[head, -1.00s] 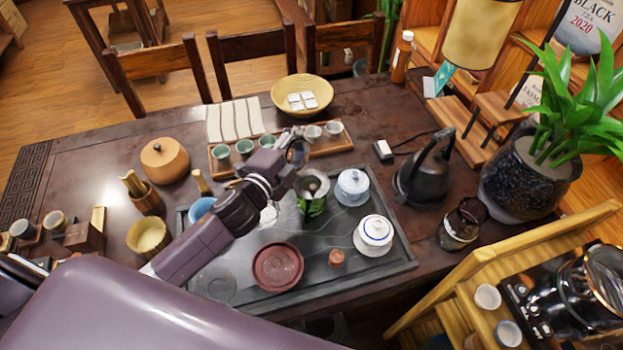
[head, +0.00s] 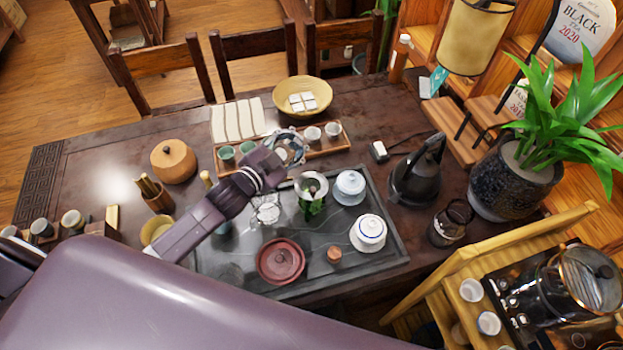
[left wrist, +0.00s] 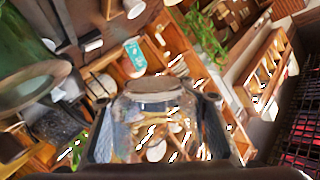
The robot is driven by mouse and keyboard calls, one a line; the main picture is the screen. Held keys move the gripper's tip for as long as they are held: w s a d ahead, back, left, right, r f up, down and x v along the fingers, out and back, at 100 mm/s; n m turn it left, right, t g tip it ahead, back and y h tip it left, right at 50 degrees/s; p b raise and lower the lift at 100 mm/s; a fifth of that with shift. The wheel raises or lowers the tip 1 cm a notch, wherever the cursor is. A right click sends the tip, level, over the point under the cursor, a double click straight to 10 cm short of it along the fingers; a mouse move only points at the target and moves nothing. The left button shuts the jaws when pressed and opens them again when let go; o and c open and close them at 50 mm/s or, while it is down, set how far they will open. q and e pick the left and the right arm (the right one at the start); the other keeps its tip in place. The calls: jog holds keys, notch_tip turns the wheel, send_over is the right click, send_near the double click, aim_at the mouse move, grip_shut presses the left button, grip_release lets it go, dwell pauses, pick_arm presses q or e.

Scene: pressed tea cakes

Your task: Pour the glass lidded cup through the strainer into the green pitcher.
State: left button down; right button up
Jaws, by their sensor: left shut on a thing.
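My left gripper (head: 290,146) is shut on the glass lidded cup (left wrist: 155,125), which shows clear between the fingers in the left wrist view. In the head view the cup is small and partly hidden by the gripper; its exact tilt is hard to tell. The green pitcher (head: 314,208) stands upright on the dark tea tray (head: 345,276), with the strainer (head: 311,185) on its top. The gripper and cup show up and left of the strainer, apart from it in the picture. Green glass (left wrist: 25,35) fills the upper left of the wrist view. My right gripper is not in view.
A white lidded cup (head: 368,232), a blue-white lidded cup (head: 349,186), a red-brown clay dish (head: 281,260) and a clear glass piece (head: 266,210) are on the tray. A wooden tray (head: 334,146) of small cups lies behind. A black kettle (head: 417,177) stands right.

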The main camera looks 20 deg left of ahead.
aim_at(287, 141)
pick_arm(q)
jog(key=shift+w+a+f+n+h+b, duration=0.25)
jog(key=shift+a+f+n+b, duration=0.2)
jog(key=shift+a+f+n, duration=0.4)
jog(key=shift+w+a+f+n+h+b, duration=0.25)
jog(key=shift+a+f+n+b, duration=0.3)
jog(key=shift+n, duration=0.45)
jog(key=shift+w+a+f+n+h+b, duration=0.2)
jog(key=shift+a+f+n+h+b, duration=0.15)
jog(key=shift+a+f+n, duration=0.55)
jog(key=shift+d+r, duration=0.1)
jog(key=shift+d, duration=0.05)
